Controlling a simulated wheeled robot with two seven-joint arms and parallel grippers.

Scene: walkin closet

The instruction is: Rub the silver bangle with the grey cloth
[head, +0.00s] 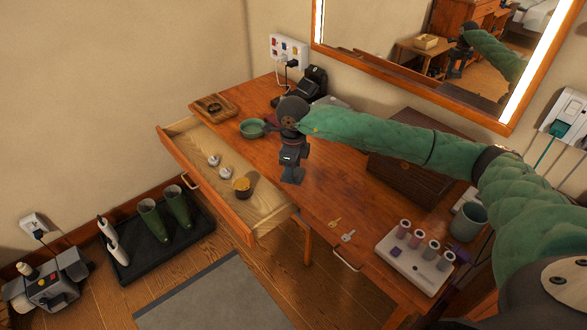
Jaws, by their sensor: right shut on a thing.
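My right gripper (292,168) points down over the left part of the wooden desk, just behind the open drawer. A small wooden tray (231,105) at the desk's far left corner holds a dark ring-like thing (214,107). I cannot tell whether this is the silver bangle. My left gripper is not in view.
The drawer (260,205) stands open with two small silvery round things (219,165) and an amber-topped jar (241,187) inside. A green bowl (252,128) is left of my gripper. Keys (348,236), a spool rack (415,262) and a brown case (410,175) lie to the right.

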